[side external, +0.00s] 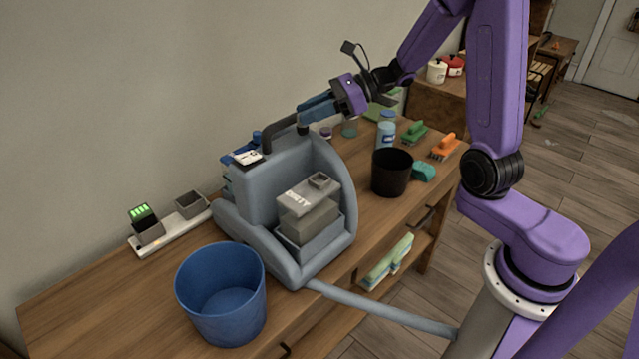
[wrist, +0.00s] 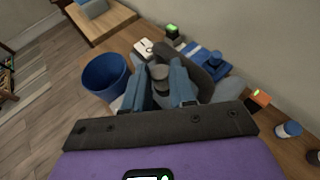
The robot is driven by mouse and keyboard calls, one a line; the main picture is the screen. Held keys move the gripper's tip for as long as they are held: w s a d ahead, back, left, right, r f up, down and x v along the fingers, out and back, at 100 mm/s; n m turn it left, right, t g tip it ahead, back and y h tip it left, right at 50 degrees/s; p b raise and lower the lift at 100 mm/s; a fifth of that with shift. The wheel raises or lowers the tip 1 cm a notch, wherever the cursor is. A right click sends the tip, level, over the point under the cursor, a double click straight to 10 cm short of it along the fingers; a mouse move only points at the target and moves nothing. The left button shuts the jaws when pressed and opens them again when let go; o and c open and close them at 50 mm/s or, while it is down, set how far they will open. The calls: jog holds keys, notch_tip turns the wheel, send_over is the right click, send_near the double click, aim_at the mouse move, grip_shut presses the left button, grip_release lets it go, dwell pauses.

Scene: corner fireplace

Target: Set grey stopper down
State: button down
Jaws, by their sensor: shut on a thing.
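My gripper (side external: 304,116) has blue fingers and is over the back top of the grey-blue cleaning machine (side external: 262,195). Its fingers are shut on the grey stopper (side external: 302,129), a small dark cylinder showing just below the fingertips. In the wrist view, my gripper (wrist: 160,88) has the stopper (wrist: 160,74) between its two fingers. I cannot tell whether the stopper touches the machine. The machine's curved dark handle (side external: 280,132) is close beside the fingers. A grey tank (side external: 308,215) marked "DIRTY", with a square collar on top, sits in the machine's front.
A blue bucket (side external: 222,295) stands in front of the machine, and a black bin (side external: 392,172) to its right. A white charger strip (side external: 170,228) holds a green-lit battery at left. Brushes (side external: 444,147) and bottles (side external: 386,134) occupy the far right. The wooden top at front left is clear.

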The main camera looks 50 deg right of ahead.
jog(key=shift+s+a+r+n+g+y, duration=0.1)
jog(key=shift+s+a+n+g+y, duration=0.15)
jog(key=shift+s+n+g, duration=0.55)
jog(key=shift+s+a+r+n+g+y, duration=0.15)
jog(key=shift+s+n+g+y, duration=0.3)
jog(key=shift+s+g, duration=0.5)
jog(key=shift+s+a+f+n+g+y, duration=0.1)
jog(key=shift+s+a+n+g+y, duration=0.15)
jog(key=shift+s+n+g, duration=0.65)
jog(key=shift+s+t, duration=0.15)
jog(key=shift+t, duration=0.2)
jog(key=shift+f, duration=4.8)
jog(key=shift+f, duration=0.2)
jog(key=c, duration=0.9)
grip_release()
